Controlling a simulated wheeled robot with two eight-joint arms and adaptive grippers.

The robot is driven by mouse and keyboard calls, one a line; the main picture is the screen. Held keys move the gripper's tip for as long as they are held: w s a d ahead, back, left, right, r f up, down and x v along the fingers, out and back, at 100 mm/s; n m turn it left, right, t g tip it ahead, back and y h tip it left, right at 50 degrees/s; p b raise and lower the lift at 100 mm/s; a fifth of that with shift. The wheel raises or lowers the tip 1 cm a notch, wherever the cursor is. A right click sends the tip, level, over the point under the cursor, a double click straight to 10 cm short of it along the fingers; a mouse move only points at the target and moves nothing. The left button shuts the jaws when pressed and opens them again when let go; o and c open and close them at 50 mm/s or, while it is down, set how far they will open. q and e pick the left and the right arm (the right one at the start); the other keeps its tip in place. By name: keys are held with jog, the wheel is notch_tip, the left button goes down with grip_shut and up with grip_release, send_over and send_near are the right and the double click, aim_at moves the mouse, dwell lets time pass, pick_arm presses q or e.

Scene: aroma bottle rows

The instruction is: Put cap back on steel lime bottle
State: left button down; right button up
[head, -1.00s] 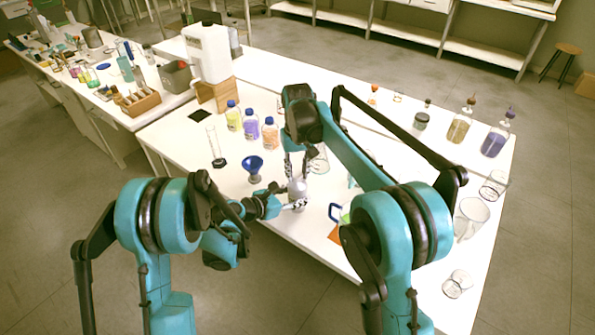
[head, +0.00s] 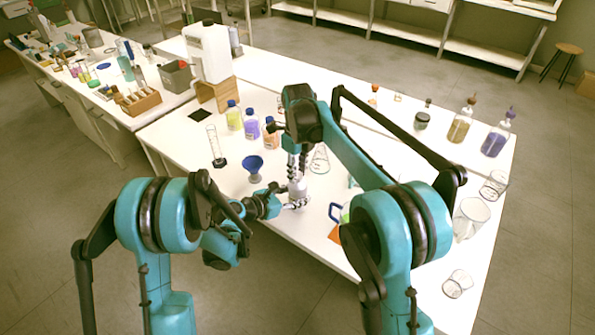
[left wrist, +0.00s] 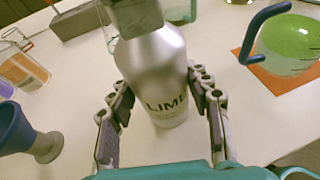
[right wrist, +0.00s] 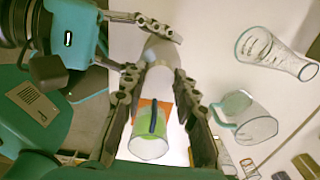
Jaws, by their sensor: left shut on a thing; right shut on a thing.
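The steel lime bottle (left wrist: 155,75), silver with a LIME label, stands upright near the table's front edge; it also shows in the head view (head: 297,187). My left gripper (left wrist: 160,108) is shut around its body. My right gripper (right wrist: 158,78) comes from above and is shut on the grey cap (left wrist: 135,14). The cap is at the bottle's mouth, in line with the neck. Whether it is seated cannot be told. In the right wrist view the bottle's shoulder (right wrist: 160,48) shows just beyond my right fingertips.
A blue funnel (head: 253,166) stands left of the bottle. A glass flask (head: 319,161) is close behind it, right. A blue-handled jug with green liquid (right wrist: 145,128) stands on an orange mat (left wrist: 275,82). Colored bottles (head: 251,125) stand behind; glassware (right wrist: 268,52) lies to the right.

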jog(key=m, duration=0.3)
jog(key=shift+m, duration=0.4)
jog(key=o, duration=0.7)
jog(key=shift+r, duration=2.3)
jog(key=shift+n, duration=0.3)
